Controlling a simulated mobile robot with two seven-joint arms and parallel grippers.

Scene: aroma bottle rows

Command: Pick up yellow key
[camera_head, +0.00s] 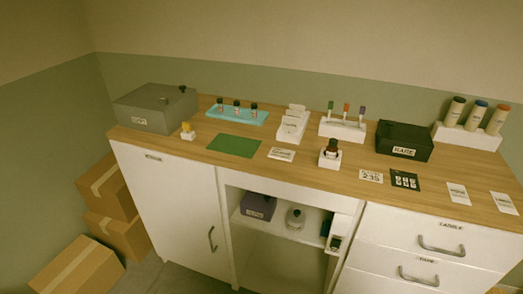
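A small yellow object (186,127), which looks like the yellow key, is on the wooden counter (222,119) at the left. It seems to rest on a small pale base just right of the grey box (153,110). It is too small to tell its exact shape. Neither of my grippers shows in the head view.
A blue tray (256,121) with several small bottles is behind a green mat (234,146). White holders (292,125), a dark bottle on a white stand (330,161), a black box (403,139) and cards fill the right. Cardboard boxes (79,268) lie on the floor at left.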

